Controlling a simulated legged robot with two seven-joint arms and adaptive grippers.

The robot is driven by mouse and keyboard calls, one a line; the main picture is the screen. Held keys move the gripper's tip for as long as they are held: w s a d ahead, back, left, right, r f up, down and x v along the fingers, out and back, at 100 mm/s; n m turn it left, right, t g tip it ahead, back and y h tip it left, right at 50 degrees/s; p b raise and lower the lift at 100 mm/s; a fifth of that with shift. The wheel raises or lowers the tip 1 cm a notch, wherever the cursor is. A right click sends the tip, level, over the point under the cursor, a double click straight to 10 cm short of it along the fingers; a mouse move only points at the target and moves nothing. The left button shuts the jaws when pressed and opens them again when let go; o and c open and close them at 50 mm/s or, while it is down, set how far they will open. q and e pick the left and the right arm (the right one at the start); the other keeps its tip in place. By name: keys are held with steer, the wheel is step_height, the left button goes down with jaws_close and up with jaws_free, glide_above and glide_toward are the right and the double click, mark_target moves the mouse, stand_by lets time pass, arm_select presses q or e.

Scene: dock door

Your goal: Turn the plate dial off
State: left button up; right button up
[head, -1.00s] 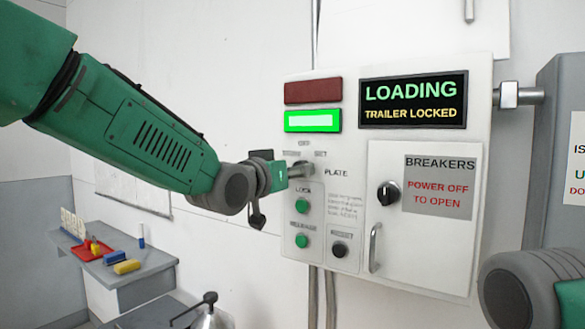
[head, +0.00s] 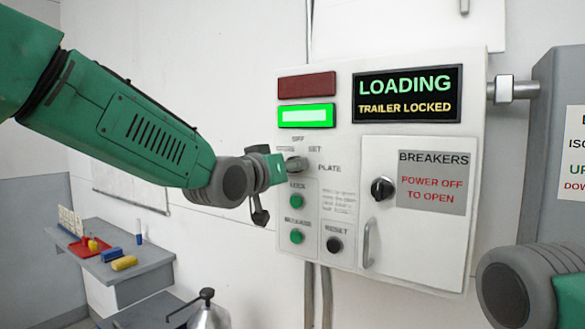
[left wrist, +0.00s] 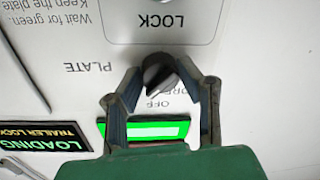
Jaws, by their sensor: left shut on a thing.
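The plate dial is a dark round knob (left wrist: 158,72) with a raised bar, seen upside down in the left wrist view. In the head view the dial (head: 297,164) sits below the lit green lamp, with the labels OFF and SET above it and PLATE to its right. My left gripper (left wrist: 159,76) is shut on the dial, one finger on each side. In the head view my left gripper (head: 281,168) reaches the dial from the left and hides part of it.
Below the dial are the green LOCK button (head: 297,202), the green RELEASE button (head: 296,237) and the black RESET knob (head: 334,245). The breaker door (head: 415,215) is at right. The screen (head: 407,95) reads LOADING, TRAILER LOCKED. A small table (head: 145,265) stands lower left.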

arm_select(q)
steer(key=n, duration=0.4)
steer(key=shift+n, duration=1.9)
steer(key=shift+f, duration=0.1)
steer(key=o, duration=1.1)
steer(key=shift+a, duration=0.15)
steer(key=v, duration=1.2)
steer(key=shift+a+r, duration=0.2)
steer(key=shift+a, duration=0.3)
